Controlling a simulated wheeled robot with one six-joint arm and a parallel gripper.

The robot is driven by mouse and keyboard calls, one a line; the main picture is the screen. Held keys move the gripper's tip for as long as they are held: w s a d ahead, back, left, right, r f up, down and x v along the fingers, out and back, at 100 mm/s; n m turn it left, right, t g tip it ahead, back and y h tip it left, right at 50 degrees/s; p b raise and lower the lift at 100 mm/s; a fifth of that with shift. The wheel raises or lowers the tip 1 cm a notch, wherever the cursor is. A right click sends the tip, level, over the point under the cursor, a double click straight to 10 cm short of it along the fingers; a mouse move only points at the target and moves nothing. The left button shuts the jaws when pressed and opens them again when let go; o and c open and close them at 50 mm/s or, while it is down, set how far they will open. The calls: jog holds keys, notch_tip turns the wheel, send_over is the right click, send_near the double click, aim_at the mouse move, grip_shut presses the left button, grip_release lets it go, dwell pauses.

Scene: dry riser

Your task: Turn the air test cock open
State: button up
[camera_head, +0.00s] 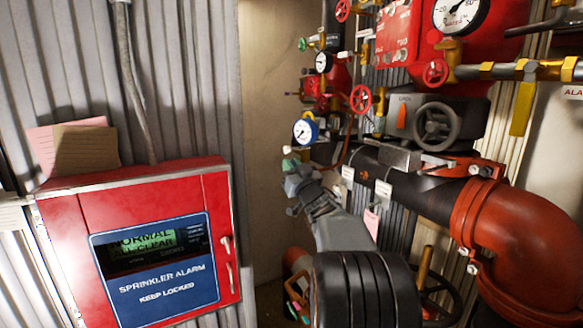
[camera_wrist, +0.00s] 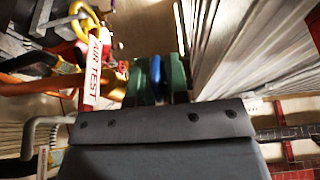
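A white tag reading AIR TEST (camera_wrist: 94,72) hangs at the left in the wrist view, beside brass fittings (camera_wrist: 121,72) that I take to be the air test cock. My gripper (camera_wrist: 156,80) shows two green fingers set apart. A narrow blue piece (camera_wrist: 155,76), perhaps the cock's lever, shows between them; I cannot tell if they touch it. In the head view my gripper (camera_head: 291,162) is just below a blue-rimmed gauge (camera_head: 305,131), and the cock is not clearly visible.
A red sprinkler alarm box (camera_head: 140,250) stands at the left. Red pipework (camera_head: 515,235), a black handwheel (camera_head: 437,126) and several red handwheels crowd the right. A corrugated wall (camera_wrist: 225,45) is close to the right of my fingers in the wrist view.

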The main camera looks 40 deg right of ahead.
grip_shut()
jog(key=shift+r+p, duration=0.1)
jog(key=shift+p, duration=0.2)
jog(key=g+p, duration=0.1)
jog(key=p, duration=0.2)
jog(key=shift+r+g+p, duration=0.3)
jog(key=shift+r+p, duration=0.05)
jog(key=shift+r, duration=0.05)
jog(key=g+p, duration=0.1)
jog(key=p, duration=0.3)
jog(key=shift+r+g+y, duration=0.15)
jog(key=shift+g+y, duration=0.15)
jog(key=shift+g, duration=0.1)
jog(key=shift+w+g+p, duration=0.1)
jog(key=shift+g+p, duration=0.3)
jog(key=shift+p, duration=0.4)
jog(key=shift+f+g+p, duration=0.3)
jog(key=shift+f+g, duration=0.2)
jog(key=shift+g, duration=0.3)
jog(key=shift+f+g+y, duration=0.2)
jog(key=shift+g+y, duration=0.1)
jog(key=shift+g, duration=1.4)
